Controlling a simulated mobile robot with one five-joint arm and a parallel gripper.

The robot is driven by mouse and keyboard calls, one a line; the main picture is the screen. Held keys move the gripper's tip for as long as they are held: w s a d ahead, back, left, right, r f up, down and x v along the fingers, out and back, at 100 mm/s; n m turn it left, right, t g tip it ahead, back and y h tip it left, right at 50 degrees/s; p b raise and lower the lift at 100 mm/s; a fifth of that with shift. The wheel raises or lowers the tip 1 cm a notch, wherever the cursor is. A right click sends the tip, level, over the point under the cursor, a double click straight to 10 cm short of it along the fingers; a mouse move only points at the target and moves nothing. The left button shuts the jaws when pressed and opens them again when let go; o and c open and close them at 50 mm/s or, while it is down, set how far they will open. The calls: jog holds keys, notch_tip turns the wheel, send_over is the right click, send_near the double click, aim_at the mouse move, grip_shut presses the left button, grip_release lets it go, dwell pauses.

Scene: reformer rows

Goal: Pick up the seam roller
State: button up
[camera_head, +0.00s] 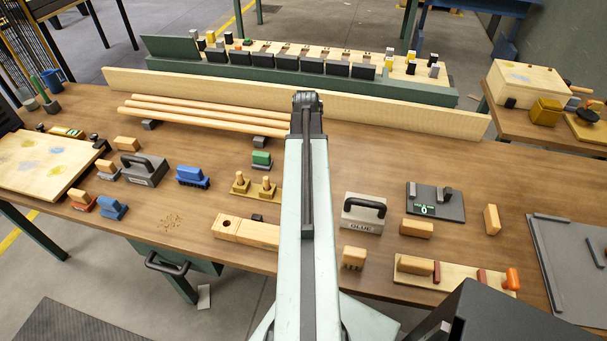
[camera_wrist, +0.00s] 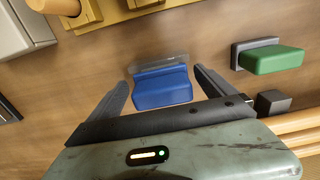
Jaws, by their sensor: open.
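A blue block with a thin grey strip along one side (camera_wrist: 161,88) lies on the bench in the wrist view. No label shows; I cannot tell for certain that it is the seam roller. My gripper (camera_wrist: 163,78) is open, one finger on each side of the blue block, with visible gaps and nothing held. The height of the fingers above the bench is hard to judge. In the head view my arm hides this spot, and the fingers do not show.
A green block on a dark base (camera_wrist: 272,60) stands to the right, with a small dark cube (camera_wrist: 273,102) by wooden rods (camera_wrist: 295,130). A yellow wooden holder (camera_wrist: 118,14) is close above. The head view shows a GLUE box (camera_head: 362,214) and a long board (camera_head: 390,106).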

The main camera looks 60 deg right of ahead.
jog(key=shift+f, duration=0.2)
jog(key=c, duration=1.6)
notch_tip(320, 180, up, 10)
jog(key=p, duration=1)
jog(key=shift+r+p, duration=0.2)
jog(key=shift+p, duration=0.15)
jog(key=shift+f, duration=0.1)
jog(key=o, duration=0.8)
jog(key=c, duration=0.5)
jog(key=shift+o, duration=0.2)
